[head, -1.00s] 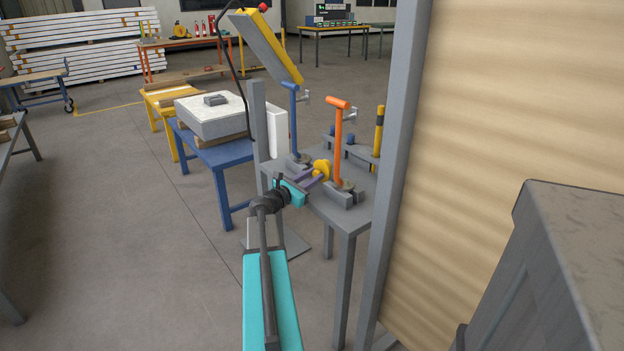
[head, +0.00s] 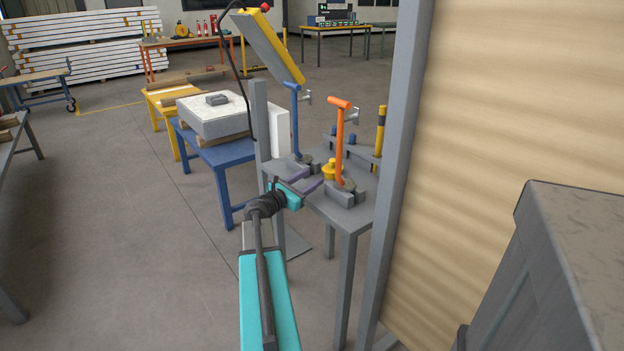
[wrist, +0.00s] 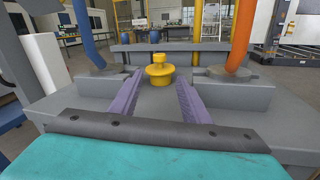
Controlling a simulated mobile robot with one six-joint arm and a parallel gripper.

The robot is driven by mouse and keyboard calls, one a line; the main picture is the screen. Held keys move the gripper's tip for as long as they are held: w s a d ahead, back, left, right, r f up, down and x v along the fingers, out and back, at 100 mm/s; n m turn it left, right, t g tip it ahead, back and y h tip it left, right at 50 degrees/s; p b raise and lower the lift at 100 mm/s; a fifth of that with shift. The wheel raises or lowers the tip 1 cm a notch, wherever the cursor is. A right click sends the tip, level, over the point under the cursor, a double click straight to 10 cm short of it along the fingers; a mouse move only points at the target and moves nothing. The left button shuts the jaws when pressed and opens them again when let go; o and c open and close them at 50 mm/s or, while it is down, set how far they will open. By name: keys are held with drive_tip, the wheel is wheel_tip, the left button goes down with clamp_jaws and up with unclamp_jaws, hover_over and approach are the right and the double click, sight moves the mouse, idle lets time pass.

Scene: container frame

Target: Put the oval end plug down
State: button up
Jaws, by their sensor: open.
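The oval end plug (head: 332,170) is yellow, with a wide flange and a smaller knob on top. It stands upright on the grey table (head: 343,219), between the blue-handled clamp (head: 296,122) and the orange-handled clamp (head: 340,145). In the wrist view the plug (wrist: 160,70) is centred ahead of my gripper (wrist: 156,88). The two purple fingers are spread wide and touch nothing. In the head view my gripper (head: 308,181) is low over the table, to the near left of the plug.
The clamp bases (wrist: 234,88) flank the fingers on both sides. A grey rail with blue pegs (head: 349,139) and a yellow-black post (head: 380,130) stand behind the plug. A grey upright (head: 395,180) borders the table on the right. Open floor lies to the left.

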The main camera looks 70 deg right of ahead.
drive_tip(key=v, duration=0.9)
drive_tip(key=shift+a, duration=0.2)
drive_tip(key=shift+w, duration=0.1)
drive_tip(key=w+a+f+m+t+y, duration=0.1)
drive_tip(key=w+a+f+y, duration=0.1)
drive_tip(key=w+a+f, duration=0.5)
drive_tip(key=w+a+f+m+t+y, duration=0.15)
drive_tip(key=a+f, duration=0.35)
drive_tip(key=f, duration=0.6)
drive_tip(key=w+a+f+m+t+y, duration=0.1)
drive_tip(key=a+f+y, duration=0.2)
drive_tip(key=a+f, duration=0.65)
drive_tip(key=w+a+f+m+y, duration=0.2)
drive_tip(key=a+f, duration=0.6)
drive_tip(key=a, duration=0.2)
drive_tip(key=s+a+f+m+y, duration=0.2)
drive_tip(key=s+a+f, duration=0.2)
drive_tip(key=a, duration=0.8)
drive_tip(key=s+a+f+m+g+y, duration=0.1)
drive_tip(key=s+a+f, duration=0.4)
drive_tip(key=a, duration=0.7)
drive_tip(key=s+a+f+m+g+y, duration=0.1)
drive_tip(key=s+a+f+m+y, duration=0.2)
drive_tip(key=a, duration=0.8)
wheel_tip(320, 180, down, 5)
drive_tip(key=shift+s+a+r+y, duration=0.25)
drive_tip(key=shift+s+a+y, duration=0.15)
drive_tip(key=shift+s+y, duration=0.65)
